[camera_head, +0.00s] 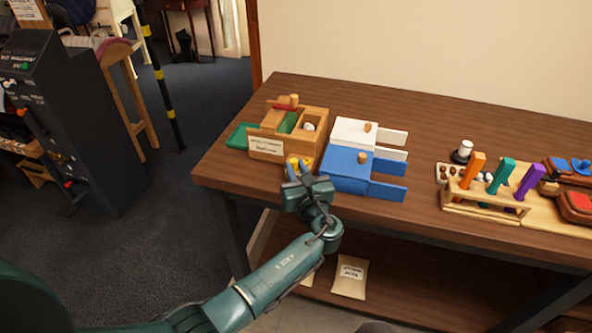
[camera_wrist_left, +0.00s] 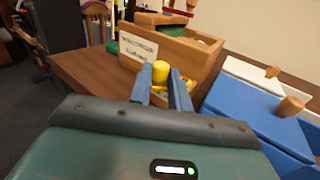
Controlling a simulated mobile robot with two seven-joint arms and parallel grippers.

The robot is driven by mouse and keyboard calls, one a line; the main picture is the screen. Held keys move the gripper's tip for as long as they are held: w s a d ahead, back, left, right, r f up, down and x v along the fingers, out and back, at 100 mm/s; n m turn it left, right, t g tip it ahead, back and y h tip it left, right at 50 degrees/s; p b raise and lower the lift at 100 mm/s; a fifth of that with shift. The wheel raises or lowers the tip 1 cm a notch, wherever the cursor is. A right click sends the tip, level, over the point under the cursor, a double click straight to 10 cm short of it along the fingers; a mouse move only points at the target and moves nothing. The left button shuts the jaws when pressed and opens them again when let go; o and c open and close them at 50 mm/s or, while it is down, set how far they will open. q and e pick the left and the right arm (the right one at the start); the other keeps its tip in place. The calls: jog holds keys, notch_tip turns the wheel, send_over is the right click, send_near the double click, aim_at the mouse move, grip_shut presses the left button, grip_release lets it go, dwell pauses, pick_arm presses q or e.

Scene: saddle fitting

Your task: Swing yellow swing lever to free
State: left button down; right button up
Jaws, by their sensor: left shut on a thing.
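The yellow swing lever (camera_head: 304,162) shows at the front right corner of the wooden box (camera_head: 266,147), partly hidden by my left gripper (camera_head: 294,169). In the left wrist view the lever's rounded yellow knob (camera_wrist_left: 161,71) sits between the two blue fingers of my left gripper (camera_wrist_left: 162,82), which is shut on it. More yellow shows behind the right finger, against the box's front. The wooden box (camera_wrist_left: 172,50) carries a paper label on its front. My right gripper is not in view.
A blue box (camera_head: 345,170) and a white box (camera_head: 352,132), each with a wooden knob, stand close to the right of the lever. A green tray (camera_head: 240,135) sticks out at the wooden box's left. A rack with coloured handles (camera_head: 482,203) stands further right. The table front is clear.

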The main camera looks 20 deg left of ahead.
pick_arm(q)
jog(key=c, duration=1.3)
grip_release()
